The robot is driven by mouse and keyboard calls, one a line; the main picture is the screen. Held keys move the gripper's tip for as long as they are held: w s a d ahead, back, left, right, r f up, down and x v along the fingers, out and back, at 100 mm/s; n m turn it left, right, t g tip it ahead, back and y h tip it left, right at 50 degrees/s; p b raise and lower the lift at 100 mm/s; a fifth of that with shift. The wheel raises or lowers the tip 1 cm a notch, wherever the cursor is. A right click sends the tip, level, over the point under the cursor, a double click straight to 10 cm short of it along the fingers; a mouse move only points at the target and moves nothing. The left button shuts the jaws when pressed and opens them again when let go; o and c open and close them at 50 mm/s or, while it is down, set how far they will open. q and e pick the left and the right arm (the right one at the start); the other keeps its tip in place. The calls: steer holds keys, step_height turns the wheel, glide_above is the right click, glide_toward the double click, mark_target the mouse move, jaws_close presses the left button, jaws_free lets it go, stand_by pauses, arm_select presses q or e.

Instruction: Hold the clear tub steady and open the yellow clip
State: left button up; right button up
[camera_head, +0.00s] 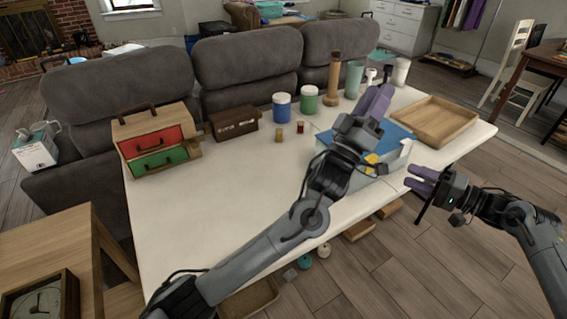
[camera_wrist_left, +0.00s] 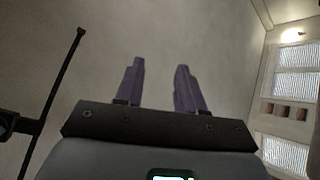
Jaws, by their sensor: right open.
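The clear tub (camera_head: 392,163) with a blue lid (camera_head: 395,132) stands near the right front part of the white table. The yellow clip (camera_head: 371,159) shows on the tub's front side, partly hidden by my left arm. My left gripper (camera_head: 379,95) is above the tub's far side, fingers pointing up and away. In the left wrist view its purple fingers (camera_wrist_left: 160,75) are apart with nothing between them. My right gripper (camera_head: 408,178) is open and empty, just right of the tub and off the table's front edge, its fingers pointing left toward the tub, apart from it.
A wooden tray (camera_head: 446,120) lies right of the tub. Behind stand a blue jar (camera_head: 282,108), a green jar (camera_head: 309,100), a wooden mill (camera_head: 333,80) and cups. A drawer box (camera_head: 155,140) and brown case (camera_head: 233,123) stand left. The table's left middle (camera_head: 215,200) is clear.

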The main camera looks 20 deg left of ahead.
arm_select(q)
steer(key=w+a+f+g+h, duration=0.1)
steer(key=w+a+f+g, duration=0.1)
steer(key=f+g, duration=0.1)
steer(key=w+a+f+m+g+h, duration=0.1)
steer(key=w+a+f+g, duration=0.1)
steer(key=f, duration=0.3)
steer(key=w+a+f+g+h, duration=0.2)
steer(key=a+f+g, duration=0.1)
steer(key=f, duration=0.2)
steer(key=shift+w+a+f+m+g, duration=0.1)
steer(key=shift+w+a+m+g, duration=0.1)
steer(key=shift+w+m+g, duration=0.15)
steer(key=s+a+f+n+g, duration=0.5)
steer(key=a+f+g, duration=0.2)
steer(key=a+f, duration=0.35)
steer(key=x, duration=0.8)
steer(key=shift+w+d+r+h, duration=0.3)
steer(key=shift+w+r+h, duration=0.05)
steer(key=shift+r+h, duration=0.05)
jaws_close()
